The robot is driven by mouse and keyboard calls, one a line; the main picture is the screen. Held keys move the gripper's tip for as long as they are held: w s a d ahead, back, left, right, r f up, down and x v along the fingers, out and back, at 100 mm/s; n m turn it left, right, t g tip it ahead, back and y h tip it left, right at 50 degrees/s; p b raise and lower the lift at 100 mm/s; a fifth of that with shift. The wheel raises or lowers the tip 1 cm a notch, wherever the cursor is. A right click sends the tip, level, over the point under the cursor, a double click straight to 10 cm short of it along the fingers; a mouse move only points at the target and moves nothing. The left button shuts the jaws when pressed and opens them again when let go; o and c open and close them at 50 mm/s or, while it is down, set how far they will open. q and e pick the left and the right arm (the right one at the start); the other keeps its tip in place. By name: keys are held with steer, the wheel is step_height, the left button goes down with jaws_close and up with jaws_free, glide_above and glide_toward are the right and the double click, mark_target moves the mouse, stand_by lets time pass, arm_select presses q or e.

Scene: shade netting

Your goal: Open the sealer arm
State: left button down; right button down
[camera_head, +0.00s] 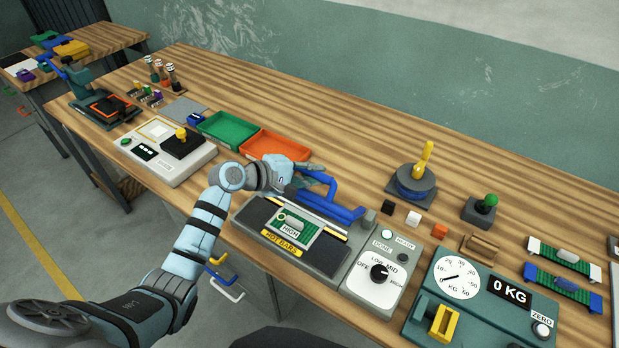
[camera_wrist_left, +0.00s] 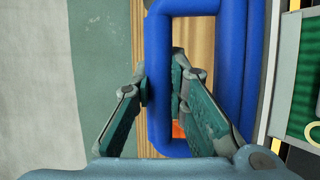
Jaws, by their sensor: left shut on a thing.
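My left gripper (camera_head: 309,178) reaches over the sealer and is shut on the handle. In the left wrist view the fingers of the gripper (camera_wrist_left: 160,84) sit on both sides of one blue handle bar, and the thick blue arm (camera_wrist_left: 230,60) runs beside it. My right gripper is not in view.
An orange tray (camera_head: 275,146) and a green tray (camera_head: 228,130) lie behind and left of the gripper. A control box (camera_head: 383,275) with a dial adjoins the sealer's right side. A teal scale (camera_head: 480,300) and a blue spool (camera_head: 412,186) stand farther right. Bare wooden tabletop lies behind.

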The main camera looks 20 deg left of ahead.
arm_select(q)
steer(key=w, duration=0.2)
steer(key=w+d+r, duration=0.1)
steer(key=w, duration=0.1)
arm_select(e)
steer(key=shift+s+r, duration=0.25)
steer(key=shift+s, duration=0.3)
arm_select(q)
steer(key=shift+w+r, duration=0.1)
steer(key=shift+r, duration=0.1)
